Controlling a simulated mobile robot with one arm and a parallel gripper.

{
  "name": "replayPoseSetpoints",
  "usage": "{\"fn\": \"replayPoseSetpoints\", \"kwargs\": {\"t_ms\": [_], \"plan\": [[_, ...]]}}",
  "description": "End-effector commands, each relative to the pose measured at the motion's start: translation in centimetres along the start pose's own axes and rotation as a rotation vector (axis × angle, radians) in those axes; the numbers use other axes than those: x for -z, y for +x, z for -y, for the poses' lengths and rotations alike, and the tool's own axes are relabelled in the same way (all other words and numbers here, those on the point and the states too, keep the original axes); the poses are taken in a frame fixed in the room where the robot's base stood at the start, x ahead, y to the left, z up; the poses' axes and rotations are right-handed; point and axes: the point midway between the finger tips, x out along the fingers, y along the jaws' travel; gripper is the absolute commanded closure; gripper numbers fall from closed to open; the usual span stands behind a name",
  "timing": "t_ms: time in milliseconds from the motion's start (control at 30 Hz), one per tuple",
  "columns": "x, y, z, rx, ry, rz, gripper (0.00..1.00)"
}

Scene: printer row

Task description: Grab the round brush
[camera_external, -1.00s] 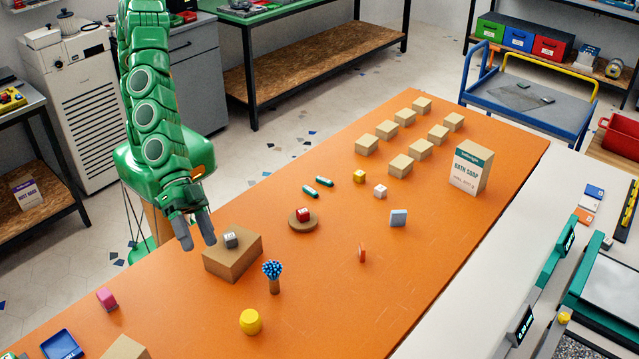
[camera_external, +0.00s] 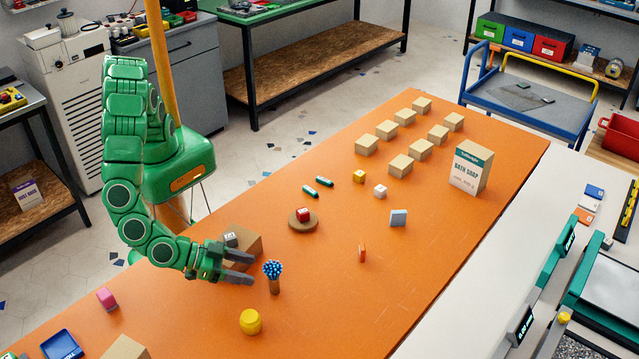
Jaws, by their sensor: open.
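The round brush (camera_external: 273,275) stands upright on the orange table, with blue bristles on top and a brown handle below. My gripper (camera_external: 246,267) is open and empty. It reaches in from the left, low over the table, with its grey fingers pointing right at the brush. The fingertips are close to the handle on its left side. The brush appears to be outside the jaws; I cannot tell the exact gap in depth.
A cardboard box (camera_external: 254,244) with a grey cube (camera_external: 231,240) on it stands just behind my gripper, partly hidden by it. A yellow barrel-like piece (camera_external: 250,321) stands in front of the brush. A round brown stand (camera_external: 303,224) holds a red cube.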

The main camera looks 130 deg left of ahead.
Motion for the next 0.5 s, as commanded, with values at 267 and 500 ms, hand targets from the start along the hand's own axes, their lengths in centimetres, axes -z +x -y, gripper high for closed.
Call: {"fn": "replayPoseSetpoints", "kwargs": {"t_ms": [267, 500], "plan": [[-0.5, 1.2, 0.9, 0.039, 0.016, -0.019, 0.39], [-0.5, 2.9, 0.9, 0.036, 0.017, -0.018, 0.39]]}}
